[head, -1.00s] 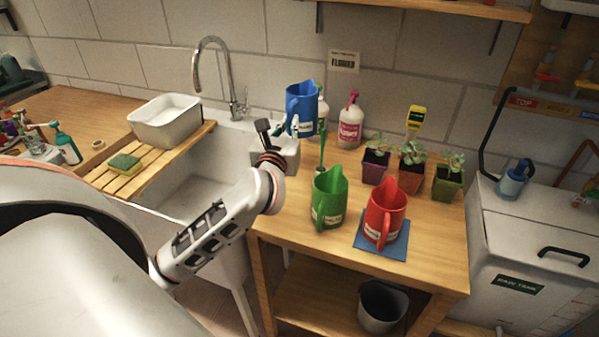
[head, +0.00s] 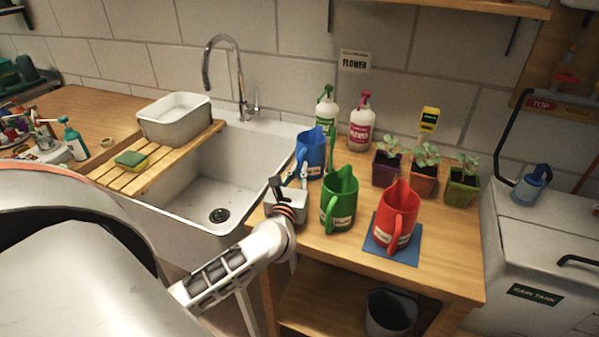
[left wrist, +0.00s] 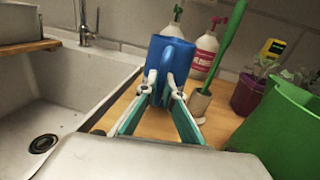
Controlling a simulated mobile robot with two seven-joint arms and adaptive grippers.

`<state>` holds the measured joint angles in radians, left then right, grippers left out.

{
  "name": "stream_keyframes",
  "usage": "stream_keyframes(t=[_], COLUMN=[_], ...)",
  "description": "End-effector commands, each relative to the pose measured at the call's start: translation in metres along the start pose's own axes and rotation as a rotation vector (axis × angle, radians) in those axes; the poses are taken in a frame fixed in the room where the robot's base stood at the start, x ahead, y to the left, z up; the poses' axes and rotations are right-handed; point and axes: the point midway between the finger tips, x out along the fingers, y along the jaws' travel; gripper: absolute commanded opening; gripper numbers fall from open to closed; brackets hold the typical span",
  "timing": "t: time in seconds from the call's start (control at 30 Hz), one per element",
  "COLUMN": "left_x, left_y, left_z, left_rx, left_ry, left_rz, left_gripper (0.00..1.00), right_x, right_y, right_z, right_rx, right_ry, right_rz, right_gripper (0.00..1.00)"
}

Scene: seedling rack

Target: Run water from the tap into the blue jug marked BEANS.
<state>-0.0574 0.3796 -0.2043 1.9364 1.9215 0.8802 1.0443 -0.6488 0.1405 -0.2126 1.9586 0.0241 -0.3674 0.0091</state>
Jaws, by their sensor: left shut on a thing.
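The blue jug (head: 311,150) is upright by the left edge of the wooden table, close to the sink. A pale label shows low on it, too small to read. My left gripper (head: 297,180) is shut on its handle; in the left wrist view the fingers (left wrist: 164,93) close around the handle of the jug (left wrist: 170,57). Whether the jug's base touches the table I cannot tell. The curved metal tap (head: 238,80) stands behind the white sink (head: 190,195), left of the jug; its base shows in the left wrist view (left wrist: 84,30). My right gripper is out of view.
A green jug (head: 339,203) stands right of my left gripper, and a red jug (head: 388,222) sits on a blue mat (head: 404,254). Two spray bottles (head: 360,125) and several potted seedlings (head: 424,170) stand behind. A slatted board (head: 130,178) with a white tub (head: 175,122) spans the sink's left side.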

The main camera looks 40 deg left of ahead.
Motion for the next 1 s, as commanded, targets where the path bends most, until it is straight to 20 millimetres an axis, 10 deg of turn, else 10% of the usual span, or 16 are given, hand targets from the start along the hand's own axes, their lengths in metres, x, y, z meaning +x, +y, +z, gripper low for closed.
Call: stream_keyframes(t=[0.37,0.43,1.0], left_x=[0.000,0.000,-0.020], left_y=[0.000,0.000,0.000], left_z=[-0.004,-0.003,-0.002], left_rx=[0.000,0.000,-0.002], left_ry=[-0.001,0.000,0.004], left_rz=[0.000,0.000,-0.001], left_gripper=[0.00,0.24,0.24], right_x=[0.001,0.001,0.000], right_y=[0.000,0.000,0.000], right_z=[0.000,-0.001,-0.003], right_rx=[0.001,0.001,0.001], right_ry=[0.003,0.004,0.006], right_rz=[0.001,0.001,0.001], right_gripper=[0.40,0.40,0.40])
